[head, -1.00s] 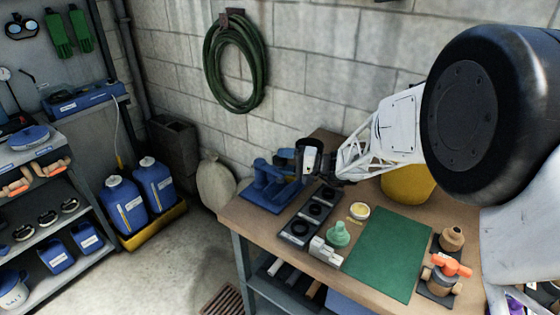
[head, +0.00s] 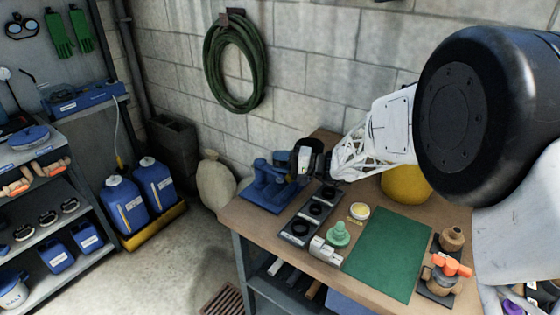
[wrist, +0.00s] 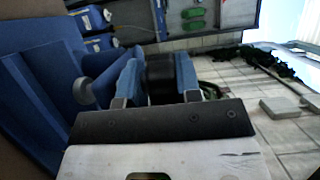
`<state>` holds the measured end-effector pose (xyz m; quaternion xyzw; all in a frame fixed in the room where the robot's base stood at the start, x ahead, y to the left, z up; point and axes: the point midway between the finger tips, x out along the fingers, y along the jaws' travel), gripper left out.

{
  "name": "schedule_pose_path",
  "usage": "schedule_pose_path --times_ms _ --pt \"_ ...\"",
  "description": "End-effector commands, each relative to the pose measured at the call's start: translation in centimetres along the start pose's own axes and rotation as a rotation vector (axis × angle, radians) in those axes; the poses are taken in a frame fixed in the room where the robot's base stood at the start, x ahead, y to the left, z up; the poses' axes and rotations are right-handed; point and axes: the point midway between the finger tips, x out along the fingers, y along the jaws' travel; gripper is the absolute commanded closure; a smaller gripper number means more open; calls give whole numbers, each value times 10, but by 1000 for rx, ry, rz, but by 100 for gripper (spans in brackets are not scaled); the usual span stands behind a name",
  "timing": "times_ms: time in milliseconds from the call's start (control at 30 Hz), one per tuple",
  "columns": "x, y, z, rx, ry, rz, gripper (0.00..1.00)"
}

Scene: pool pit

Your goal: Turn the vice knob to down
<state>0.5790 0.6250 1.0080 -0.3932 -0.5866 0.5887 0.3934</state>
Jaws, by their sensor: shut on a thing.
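The blue vice (head: 266,194) stands at the left end of the workbench. My gripper (head: 291,177) is at its right side, with its fingers pointing at it. In the wrist view, the vice's blue body (wrist: 35,100) fills the left side. There, my gripper's blue-padded fingers (wrist: 158,82) are shut on a black piece (wrist: 160,68), which appears to be the vice knob. The fingers and hand hide most of the knob, so I cannot tell which way it is turned.
A dark tray with round holes (head: 303,228) lies in front of my gripper. A green bottle-like piece (head: 339,236), a small round tin (head: 358,211) and a green mat (head: 388,250) lie to its right. A yellow container (head: 405,185) stands behind.

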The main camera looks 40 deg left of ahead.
Motion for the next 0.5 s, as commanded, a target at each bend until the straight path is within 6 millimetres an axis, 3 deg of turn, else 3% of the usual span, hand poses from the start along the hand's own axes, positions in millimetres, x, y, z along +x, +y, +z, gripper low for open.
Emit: schedule_pose_path --times_ms 500 --pt "0 -7 -1 -7 179 -4 92"
